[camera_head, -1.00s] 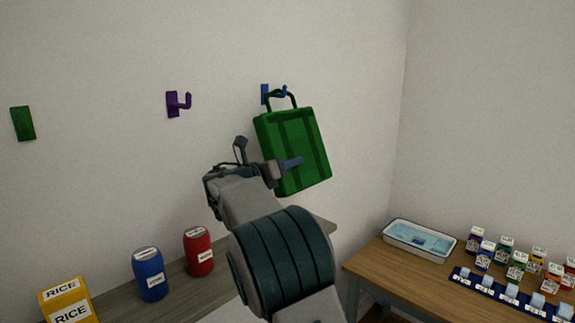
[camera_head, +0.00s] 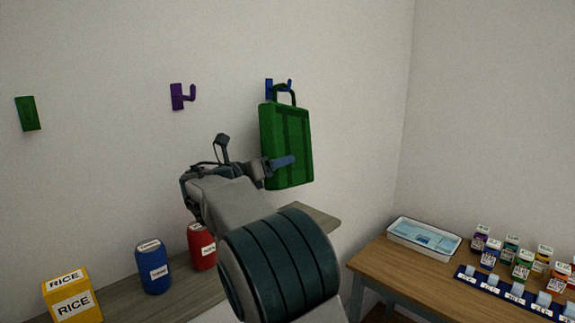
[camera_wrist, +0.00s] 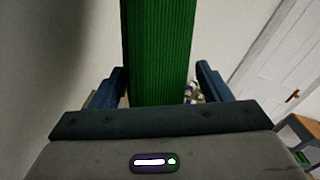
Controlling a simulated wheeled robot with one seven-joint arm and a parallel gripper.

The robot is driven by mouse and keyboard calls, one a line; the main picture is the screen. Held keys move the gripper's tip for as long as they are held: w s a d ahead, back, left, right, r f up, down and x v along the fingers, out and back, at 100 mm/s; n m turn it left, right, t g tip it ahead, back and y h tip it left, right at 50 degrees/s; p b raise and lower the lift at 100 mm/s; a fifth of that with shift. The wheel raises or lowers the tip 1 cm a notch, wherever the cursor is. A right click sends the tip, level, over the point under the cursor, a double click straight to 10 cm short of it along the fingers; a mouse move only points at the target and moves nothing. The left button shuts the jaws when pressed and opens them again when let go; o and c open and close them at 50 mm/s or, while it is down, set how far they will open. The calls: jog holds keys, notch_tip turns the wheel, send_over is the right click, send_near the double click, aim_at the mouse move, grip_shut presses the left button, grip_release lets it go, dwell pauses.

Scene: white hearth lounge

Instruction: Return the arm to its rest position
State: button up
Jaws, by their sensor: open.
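My gripper (camera_head: 279,163) is in front of the green bag in the head view, its blue finger overlapping the bag's lower left side. In the wrist view my gripper (camera_wrist: 162,80) is open, with a finger on each side of the green bag (camera_wrist: 158,45) and a gap to each finger. The green bag (camera_head: 293,140) hangs nearly upright by its handle from the blue hook (camera_head: 270,88) on the wall. My arm reaches up from the bottom of the head view.
A purple hook (camera_head: 178,97) and a green wall plate (camera_head: 28,114) are to the left. A rice box (camera_head: 72,296), blue canister (camera_head: 153,267) and red canister (camera_head: 202,247) stand on a grey shelf. A wooden table (camera_head: 395,268) holds a tray (camera_head: 400,236) and several small cartons.

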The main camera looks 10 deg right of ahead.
jog(key=b+v, duration=0.1)
jog(key=v, duration=0.6)
jog(key=s+d+f+m+g+y, duration=0.65)
jog(key=s+d+f+m, duration=0.6)
jog(key=s+d, duration=0.25)
jog(key=s+a+f+m+y, duration=0.1)
jog(key=s+f+m+y, duration=0.3)
jog(key=s+m, duration=0.4)
jog(key=s+a+f+m+y, duration=0.1)
jog(key=s+f+m+y, duration=0.3)
jog(key=s+m, duration=0.5)
jog(key=shift+s+a+f+g, duration=0.4)
jog(key=shift+s+f, duration=0.9)
jog(key=shift+s, duration=0.25)
jog(key=shift+m, duration=0.25)
